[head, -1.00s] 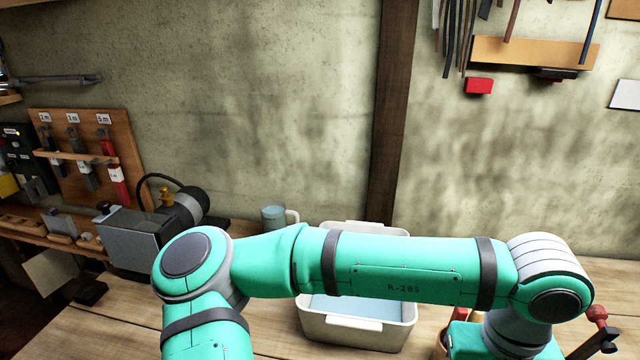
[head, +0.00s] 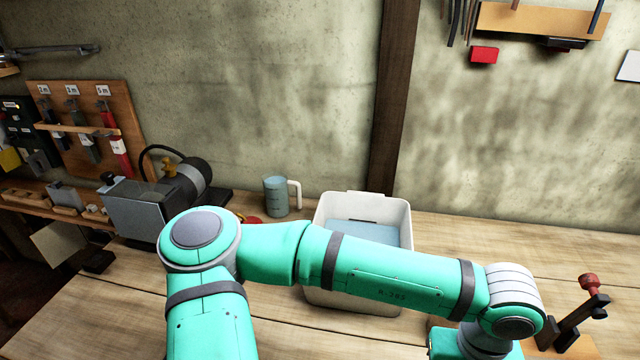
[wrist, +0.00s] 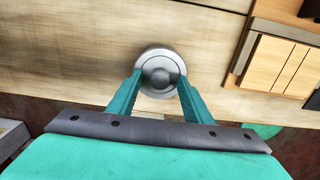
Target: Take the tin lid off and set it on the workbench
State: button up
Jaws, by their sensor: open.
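The round grey metal tin lid (wrist: 160,73) shows from above in the wrist view, with a raised knob at its centre. The tin's body below it cannot be made out. My gripper (wrist: 160,84) is open, its two teal fingers on either side of the lid's near half. Whether the fingers touch the rim I cannot tell. The wooden workbench (head: 275,330) lies below and around. In the head view my arm crosses the bench, and the lid and my fingertips are out of sight.
A white bin (head: 409,222) with blue contents stands behind my arm, beside a blue mug (head: 276,196). A grey machine (head: 140,215) stands at the left. A red-handled clamp (head: 590,284) is at the right. A slatted wooden block (wrist: 275,62) lies right of the lid.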

jog(key=shift+w, duration=0.1)
jog(key=shift+c, duration=1.3)
jog(key=shift+a, duration=0.15)
grip_shut()
jog(key=shift+d+r, duration=0.15)
jog(key=shift+d, duration=0.05)
jog(key=shift+r, duration=3.25)
jog(key=shift+a, duration=0.1)
